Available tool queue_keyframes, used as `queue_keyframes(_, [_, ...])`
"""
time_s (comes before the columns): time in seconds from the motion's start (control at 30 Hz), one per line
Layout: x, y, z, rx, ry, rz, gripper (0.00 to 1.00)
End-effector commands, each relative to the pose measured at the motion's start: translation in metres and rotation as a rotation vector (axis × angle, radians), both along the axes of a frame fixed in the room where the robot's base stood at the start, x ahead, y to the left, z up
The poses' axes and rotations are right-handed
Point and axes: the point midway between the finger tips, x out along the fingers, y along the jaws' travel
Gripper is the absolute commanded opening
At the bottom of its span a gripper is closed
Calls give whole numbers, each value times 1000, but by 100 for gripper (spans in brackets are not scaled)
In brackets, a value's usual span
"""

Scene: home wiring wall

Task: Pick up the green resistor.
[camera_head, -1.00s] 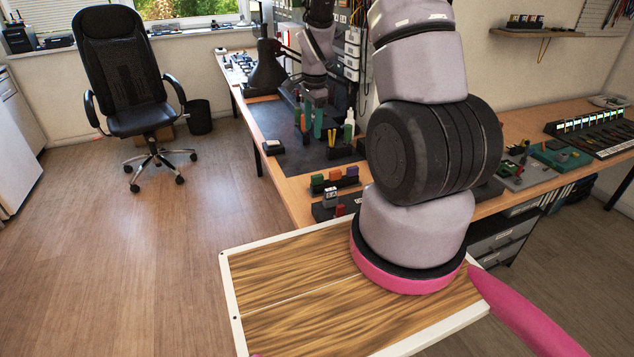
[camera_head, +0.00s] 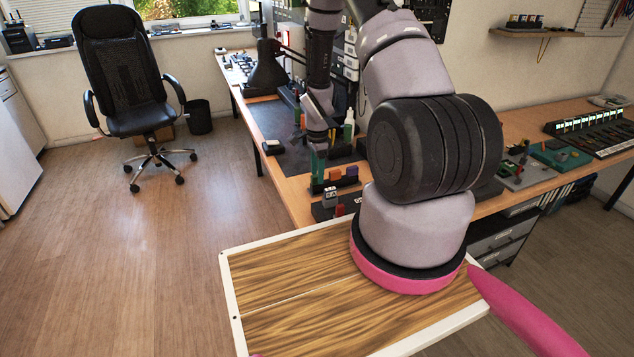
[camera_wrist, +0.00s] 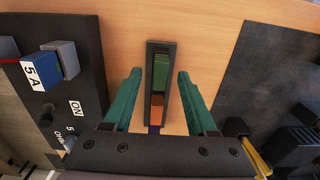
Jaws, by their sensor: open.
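The green resistor (camera_wrist: 160,72) is a green block at the far end of a narrow black holder (camera_wrist: 150,46), seen in the wrist view. My gripper (camera_wrist: 160,73) is open, with one teal finger to the left of the holder and one to the right. The fingertips are beside the green resistor with gaps on both sides; I cannot tell their height. In the head view my gripper (camera_head: 318,163) is over the left end of the holder, and its fingers largely hide the green resistor there.
An orange block (camera_wrist: 159,109) sits beside the green one in the holder, with a purple block (camera_head: 352,171) past it. A dark mat (camera_wrist: 268,65) lies right. Bare wood separates them.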

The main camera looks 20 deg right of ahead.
Motion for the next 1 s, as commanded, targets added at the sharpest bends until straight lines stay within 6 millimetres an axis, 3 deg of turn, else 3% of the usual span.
queue_keyframes(0.13, [0,1,-16,0,0,1,57])
queue_keyframes(0.4, [1,1,-18,0,-1,0,57])
queue_keyframes(0.5, [1,1,-18,0,-1,1,19])
queue_keyframes(0.57, [1,1,-18,0,-1,1,0])
queue_keyframes(0.87, [1,1,-17,0,-2,1,0])
queue_keyframes(1.0, [2,0,-5,-1,-5,1,0])
